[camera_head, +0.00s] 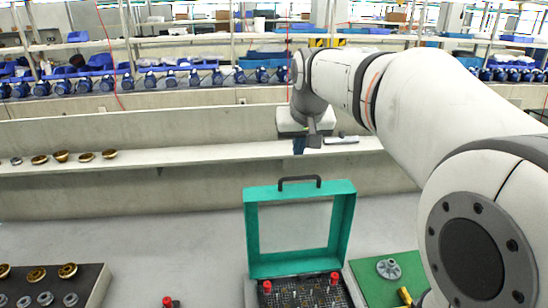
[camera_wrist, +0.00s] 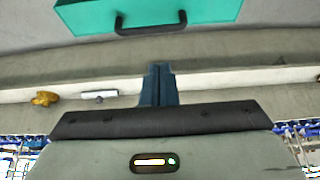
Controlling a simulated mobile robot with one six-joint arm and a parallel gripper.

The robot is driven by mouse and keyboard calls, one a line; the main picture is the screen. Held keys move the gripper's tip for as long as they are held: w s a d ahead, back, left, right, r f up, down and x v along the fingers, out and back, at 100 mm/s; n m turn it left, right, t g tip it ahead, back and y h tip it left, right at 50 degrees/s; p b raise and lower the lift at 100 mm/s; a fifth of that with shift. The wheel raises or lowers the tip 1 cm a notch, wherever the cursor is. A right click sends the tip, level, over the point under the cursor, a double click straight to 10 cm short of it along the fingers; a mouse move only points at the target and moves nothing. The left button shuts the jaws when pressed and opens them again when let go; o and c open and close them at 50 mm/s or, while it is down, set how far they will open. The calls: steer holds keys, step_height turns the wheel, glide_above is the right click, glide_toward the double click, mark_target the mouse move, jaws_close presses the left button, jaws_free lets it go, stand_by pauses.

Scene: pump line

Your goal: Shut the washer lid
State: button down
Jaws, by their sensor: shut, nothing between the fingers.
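The washer has a teal lid (camera_head: 254,235) with a clear window and a black handle (camera_head: 299,181) on its top edge. The lid stands open, roughly upright, at the back of the washer's dark perforated base (camera_head: 306,294), which is cut off by the bottom edge. My gripper (camera_head: 299,150) is above and behind the lid in the head view, apart from it, with its blue fingers together and empty. In the wrist view the lid (camera_wrist: 85,17) and its handle (camera_wrist: 150,28) are at the top, beyond the fingertips of my gripper (camera_wrist: 159,68).
Red knobs (camera_head: 267,287) sit on the base's back corners. A green mat (camera_head: 375,285) with a grey flanged part (camera_head: 388,269) lies to its right. A dark tray (camera_head: 93,280) with brass and grey parts is at lower left. A pale ledge (camera_head: 210,154) runs behind the lid.

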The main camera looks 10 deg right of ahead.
steer(key=w+r, duration=0.1)
steer(key=w, duration=0.2)
steer(key=p, duration=0.2)
glide_above(293, 187)
steer(key=shift+f, duration=4.45)
